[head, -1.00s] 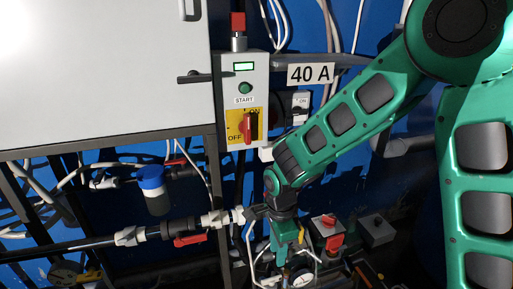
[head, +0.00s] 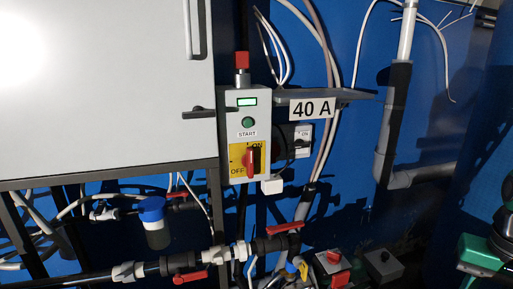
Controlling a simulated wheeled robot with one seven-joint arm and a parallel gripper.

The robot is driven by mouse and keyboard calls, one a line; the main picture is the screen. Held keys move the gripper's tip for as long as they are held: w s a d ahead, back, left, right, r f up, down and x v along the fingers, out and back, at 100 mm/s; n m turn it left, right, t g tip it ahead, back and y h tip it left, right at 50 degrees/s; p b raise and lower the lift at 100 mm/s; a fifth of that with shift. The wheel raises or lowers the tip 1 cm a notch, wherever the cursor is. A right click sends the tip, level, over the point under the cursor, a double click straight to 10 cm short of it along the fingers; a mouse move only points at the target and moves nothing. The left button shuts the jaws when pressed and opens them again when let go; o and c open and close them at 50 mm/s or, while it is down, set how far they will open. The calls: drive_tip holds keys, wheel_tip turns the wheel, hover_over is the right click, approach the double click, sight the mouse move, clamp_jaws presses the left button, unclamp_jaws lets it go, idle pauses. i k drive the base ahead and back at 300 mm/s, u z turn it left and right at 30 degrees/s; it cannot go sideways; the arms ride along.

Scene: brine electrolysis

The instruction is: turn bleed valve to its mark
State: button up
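No label in the head view tells which valve is the bleed valve, and I cannot make out its mark. One valve with a red lever (head: 283,229) sits on the dark pipe at lower centre, its lever nearly level and tilted slightly. Another red lever (head: 190,276) hangs below the pipe further left. A small yellow handle (head: 303,270) shows near the bottom edge, beside a blue part (head: 291,268). My gripper is out of view; only green parts of my arm show at the lower right edge.
A switch box (head: 246,130) with a START button and a red ON/OFF rotary switch (head: 249,159) stands left of the 40 A sign (head: 312,109). A white cabinet (head: 100,90) fills the upper left. A red-topped box (head: 333,260) and a grey box (head: 383,265) sit low.

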sight(303, 268)
drive_tip(key=u, duration=0.6)
drive_tip(key=k, duration=1.7)
drive_tip(key=z, duration=0.65)
drive_tip(key=i, duration=1)
drive_tip(key=u, duration=0.05)
